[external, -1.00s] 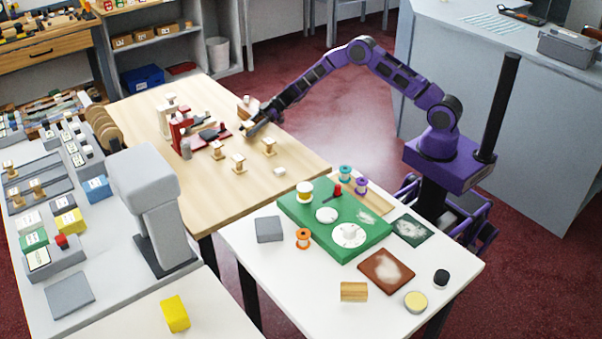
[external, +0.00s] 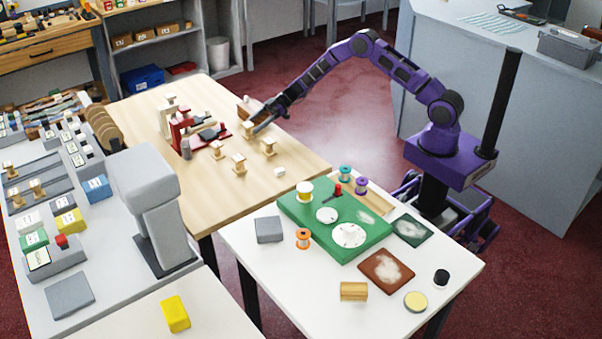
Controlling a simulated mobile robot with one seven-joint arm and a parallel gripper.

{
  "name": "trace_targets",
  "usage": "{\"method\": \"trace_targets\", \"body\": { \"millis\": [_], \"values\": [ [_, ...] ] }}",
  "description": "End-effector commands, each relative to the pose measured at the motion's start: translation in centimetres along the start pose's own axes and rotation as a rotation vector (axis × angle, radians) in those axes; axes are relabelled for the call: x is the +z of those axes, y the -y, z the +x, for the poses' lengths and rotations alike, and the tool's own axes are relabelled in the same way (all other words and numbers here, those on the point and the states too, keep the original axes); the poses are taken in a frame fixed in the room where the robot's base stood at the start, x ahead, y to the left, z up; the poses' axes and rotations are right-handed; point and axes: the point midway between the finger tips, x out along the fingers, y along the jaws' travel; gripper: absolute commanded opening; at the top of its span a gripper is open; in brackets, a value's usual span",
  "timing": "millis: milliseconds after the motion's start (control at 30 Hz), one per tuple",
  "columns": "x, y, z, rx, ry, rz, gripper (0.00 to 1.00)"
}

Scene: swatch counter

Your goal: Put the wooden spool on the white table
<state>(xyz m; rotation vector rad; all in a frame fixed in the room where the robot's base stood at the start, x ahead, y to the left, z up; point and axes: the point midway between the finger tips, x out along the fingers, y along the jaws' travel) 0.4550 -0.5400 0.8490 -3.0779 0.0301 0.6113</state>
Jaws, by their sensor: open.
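Several small wooden spools stand upright on the light wooden table: one at the left (external: 217,150), one nearer the front (external: 239,163), one at the right (external: 269,146) and one farther back (external: 247,129). My gripper (external: 258,129) is open, low over the wooden table, beside the back spool and behind the right one. It looks empty; whether it touches a spool cannot be told. The white table (external: 310,277) stands in front, to the right of the wooden table. No matching plain wooden spool shows on it; orange, purple, yellow and teal spools do.
A red and a cream device (external: 181,135) stand left of the spools. The white table carries a green board (external: 290,210), a grey block (external: 269,229), a wooden block (external: 353,291) and dark pads. Its front left is clear.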

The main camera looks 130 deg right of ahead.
Motion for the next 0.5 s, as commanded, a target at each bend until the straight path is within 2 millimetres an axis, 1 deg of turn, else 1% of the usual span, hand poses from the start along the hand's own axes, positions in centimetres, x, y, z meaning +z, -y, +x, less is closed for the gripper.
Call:
{"method": "trace_targets", "body": {
  "millis": [33, 300, 400, 500],
  "values": [
    [0.1, -0.4, -1.6, 0.009, 0.001, 0.001, 0.82],
    [0.1, -0.3, -8.4, 0.010, 0.002, 0.000, 0.82],
    [0.2, -0.3, -10.5, 0.009, 0.002, 0.000, 0.82],
    [0.2, -0.2, -12.2, 0.006, 0.002, 0.000, 0.82]
  ]
}}
